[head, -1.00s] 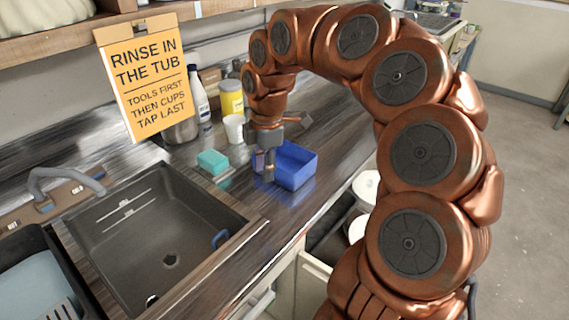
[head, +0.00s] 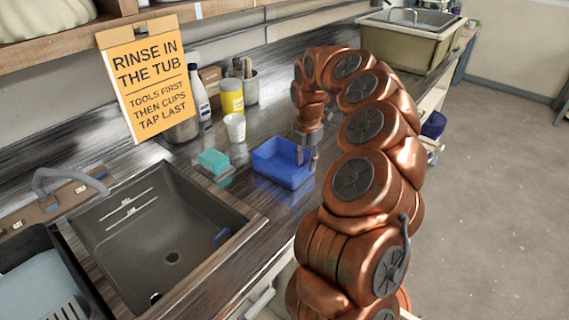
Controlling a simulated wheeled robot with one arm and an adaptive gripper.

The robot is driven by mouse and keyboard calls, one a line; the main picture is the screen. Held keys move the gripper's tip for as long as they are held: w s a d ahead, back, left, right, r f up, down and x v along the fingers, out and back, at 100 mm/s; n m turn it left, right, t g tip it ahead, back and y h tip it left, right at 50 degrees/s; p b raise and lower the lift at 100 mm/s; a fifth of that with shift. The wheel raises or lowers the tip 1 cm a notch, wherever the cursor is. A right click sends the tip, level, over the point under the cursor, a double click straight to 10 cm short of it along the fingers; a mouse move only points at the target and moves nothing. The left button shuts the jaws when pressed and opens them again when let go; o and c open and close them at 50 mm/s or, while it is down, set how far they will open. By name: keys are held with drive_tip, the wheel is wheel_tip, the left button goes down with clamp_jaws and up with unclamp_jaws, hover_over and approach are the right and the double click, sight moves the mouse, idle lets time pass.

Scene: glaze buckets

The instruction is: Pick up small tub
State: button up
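The small blue tub (head: 270,168) stands upright on the counter, right of the sink. It is open-topped, and its inside looks empty. My gripper (head: 307,158) points down at the tub's right end. Its two fingers show apart, one over the tub's right side and one just outside it. I cannot tell whether either finger touches the wall. My gripper holds nothing that I can see.
A teal sponge (head: 213,161), a white cup (head: 235,128), a yellow-labelled jar (head: 231,98) and a white bottle (head: 199,92) stand left of and behind the tub. The dark sink (head: 165,225) lies left. An orange sign (head: 148,80) hangs above.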

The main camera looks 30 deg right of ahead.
sight(305, 181)
drive_tip(key=shift+d+f+p, duration=0.1)
drive_tip(key=shift+f+p, duration=0.85)
drive_tip(key=shift+f, duration=1.45)
clamp_jaws()
